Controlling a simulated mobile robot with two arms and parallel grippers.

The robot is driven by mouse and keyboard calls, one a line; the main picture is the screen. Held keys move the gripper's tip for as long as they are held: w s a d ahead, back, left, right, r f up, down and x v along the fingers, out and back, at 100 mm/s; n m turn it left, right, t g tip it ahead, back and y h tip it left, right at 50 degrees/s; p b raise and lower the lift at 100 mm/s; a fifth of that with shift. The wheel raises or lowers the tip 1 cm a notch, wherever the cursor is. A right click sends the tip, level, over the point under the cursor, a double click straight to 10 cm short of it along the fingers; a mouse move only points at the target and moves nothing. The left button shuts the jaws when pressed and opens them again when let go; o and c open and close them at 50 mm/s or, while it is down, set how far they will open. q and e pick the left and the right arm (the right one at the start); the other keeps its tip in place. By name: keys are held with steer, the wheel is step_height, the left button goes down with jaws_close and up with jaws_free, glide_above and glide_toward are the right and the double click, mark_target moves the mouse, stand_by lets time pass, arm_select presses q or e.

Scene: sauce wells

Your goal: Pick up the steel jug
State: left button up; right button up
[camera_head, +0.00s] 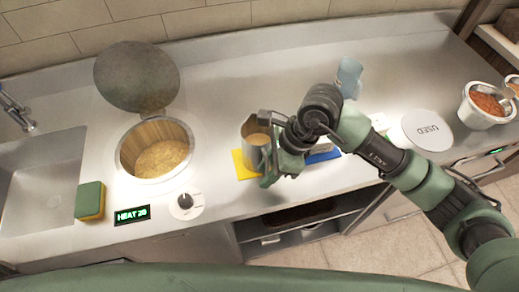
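The steel jug (248,130) is at the middle of the counter, upright, with tan contents showing inside. It stands on or just above a yellow mat (239,168); I cannot tell whether it touches. My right gripper (272,148) is at the jug's right side, right up against it in the picture. The fingers and the jug's handle overlap there, so I cannot tell whether the fingers are closed on it. My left gripper is not in view.
A round well (125,158) of tan sauce with a raised lid (137,78) is left of the jug.

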jaws_close()
steer(key=shift+w+r, duration=0.1)
steer(key=shift+r, duration=0.05)
stand_by(1.0)
